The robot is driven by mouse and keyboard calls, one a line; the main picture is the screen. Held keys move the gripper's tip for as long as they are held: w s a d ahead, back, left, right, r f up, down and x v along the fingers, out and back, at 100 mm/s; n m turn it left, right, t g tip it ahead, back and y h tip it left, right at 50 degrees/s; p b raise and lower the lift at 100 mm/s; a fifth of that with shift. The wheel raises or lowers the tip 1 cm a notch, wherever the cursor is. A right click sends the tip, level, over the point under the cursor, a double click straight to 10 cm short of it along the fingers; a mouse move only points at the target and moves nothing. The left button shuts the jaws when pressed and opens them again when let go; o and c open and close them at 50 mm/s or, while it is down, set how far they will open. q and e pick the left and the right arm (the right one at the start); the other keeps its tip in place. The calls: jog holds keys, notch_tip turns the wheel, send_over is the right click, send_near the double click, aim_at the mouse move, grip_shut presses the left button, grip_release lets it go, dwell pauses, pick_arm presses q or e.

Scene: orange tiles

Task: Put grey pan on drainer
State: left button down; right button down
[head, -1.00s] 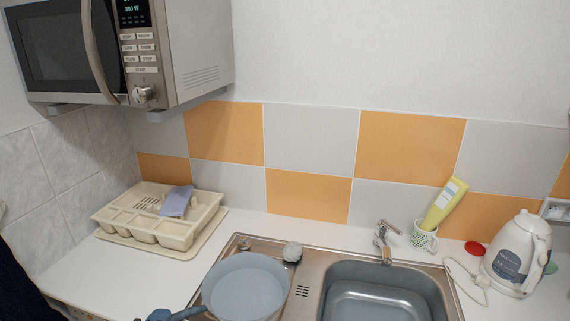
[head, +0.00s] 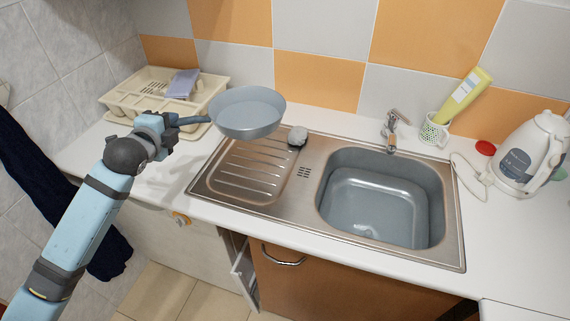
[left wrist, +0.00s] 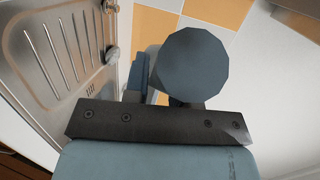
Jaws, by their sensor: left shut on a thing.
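The grey pan (head: 248,112) is in the air, roughly level, above the back of the sink's ribbed drainboard (head: 245,170). My left gripper (head: 168,127) is shut on the pan's handle (head: 190,120), left of the bowl. In the left wrist view a rounded blue-grey shape (left wrist: 195,65) fills the space in front of the gripper; it looks like part of the pan's handle. The beige drainer (head: 118,98) stands at the back left of the counter, behind and left of the pan. My right gripper is out of view.
A purple-grey cloth or sponge (head: 184,83) lies in the drainer. A grey scrubber (head: 297,137) sits at the sink's back edge, near the tap (head: 393,130). A cup with a yellow bottle (head: 462,95) and a white kettle (head: 535,150) stand at right. The drainboard is bare.

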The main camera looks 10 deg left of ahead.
pick_arm(q)
jog(key=shift+w+a+f, duration=0.1)
jog(key=shift+w+f, duration=0.1)
jog(key=shift+f, duration=2.95)
jog(key=shift+w+a+f, duration=0.15)
jog(key=shift+w+f, duration=0.05)
jog(key=shift+f, duration=2.9)
jog(key=shift+w+a+f, duration=0.1)
jog(key=shift+w+f, duration=0.1)
jog(key=shift+f, duration=2.95)
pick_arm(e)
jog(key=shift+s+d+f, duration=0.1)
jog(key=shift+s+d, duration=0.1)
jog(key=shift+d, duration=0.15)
pick_arm(q)
jog(key=shift+f, duration=0.15)
jog(key=c, duration=0.9)
grip_release()
jog(key=shift+c, duration=0.2)
